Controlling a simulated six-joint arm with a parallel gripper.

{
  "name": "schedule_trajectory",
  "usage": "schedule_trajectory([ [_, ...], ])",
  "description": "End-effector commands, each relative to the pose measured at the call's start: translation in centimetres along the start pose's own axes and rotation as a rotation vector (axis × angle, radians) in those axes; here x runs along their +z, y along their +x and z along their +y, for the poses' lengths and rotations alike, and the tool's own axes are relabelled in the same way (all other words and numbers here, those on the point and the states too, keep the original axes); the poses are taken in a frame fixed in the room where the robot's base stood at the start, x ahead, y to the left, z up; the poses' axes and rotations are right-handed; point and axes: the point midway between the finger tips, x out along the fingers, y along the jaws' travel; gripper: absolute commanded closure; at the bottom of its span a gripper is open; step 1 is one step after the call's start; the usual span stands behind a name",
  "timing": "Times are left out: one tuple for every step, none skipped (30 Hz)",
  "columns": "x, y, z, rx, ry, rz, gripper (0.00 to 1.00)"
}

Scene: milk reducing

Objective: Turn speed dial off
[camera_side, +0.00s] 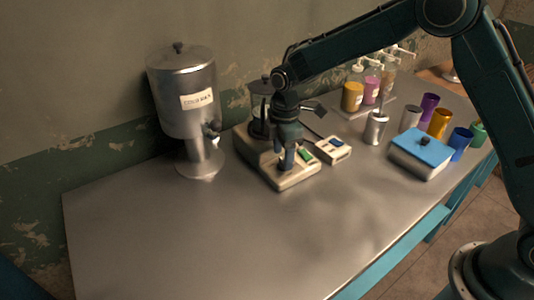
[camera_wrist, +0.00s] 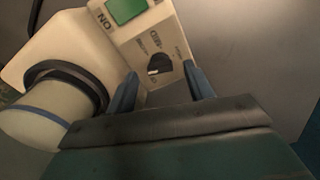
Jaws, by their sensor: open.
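The speed dial (camera_wrist: 159,65) is a small black knob on the cream front panel of the mixer base, seen in the wrist view. A light mark shows on it; I cannot tell its exact setting. A green switch (camera_wrist: 126,9) marked ON sits beside it on the same panel. My gripper (camera_wrist: 158,80) is open, with one blue finger on each side of the dial; I cannot tell whether they touch it. In the side view my gripper (camera_side: 287,160) points down over the front of the cream mixer base (camera_side: 290,181) and hides the dial.
A metal dispenser (camera_side: 186,95) stands left of the mixer. A small cream box (camera_side: 333,149) lies to its right, with a metal cup (camera_side: 375,128), bottles, coloured cups and a blue-topped box (camera_side: 422,147) beyond. The front left of the table (camera_side: 150,240) is clear.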

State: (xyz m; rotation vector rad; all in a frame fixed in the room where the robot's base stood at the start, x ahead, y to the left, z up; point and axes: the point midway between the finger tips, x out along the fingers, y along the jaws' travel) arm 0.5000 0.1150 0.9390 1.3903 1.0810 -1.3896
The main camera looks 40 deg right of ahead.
Motion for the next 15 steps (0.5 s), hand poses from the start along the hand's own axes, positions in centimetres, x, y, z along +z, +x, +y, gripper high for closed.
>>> schedule_trajectory([
  [0.0,-0.6,0.0,0.002,0.0,0.001,0.47],
  [0.0,-0.9,0.1,0.003,0.0,0.002,0.47],
  [0.0,-1.5,0.1,0.004,0.0,0.002,0.47],
  [0.0,-1.9,0.1,0.004,0.0,0.002,0.47],
  [0.0,-2.3,0.1,0.004,0.0,0.002,0.47],
  [0.0,-2.9,0.1,0.004,0.0,0.002,0.47],
  [0.0,-3.4,0.1,0.004,0.0,0.002,0.47],
  [0.0,-4.0,0.1,0.005,0.0,0.003,0.47],
  [0.0,-4.6,0.0,0.004,0.0,0.002,0.47],
  [-0.1,-5.2,0.1,0.005,0.0,0.003,0.47],
  [-0.1,-5.7,0.1,0.005,0.0,0.003,0.47],
  [0.0,-6.4,0.1,0.005,0.0,0.003,0.47],
  [0.0,-6.9,0.1,0.004,0.0,0.002,0.47],
  [0.0,-7.4,0.1,0.004,0.0,0.002,0.47],
  [0.0,-8.1,0.1,0.005,0.0,0.003,0.47],
])
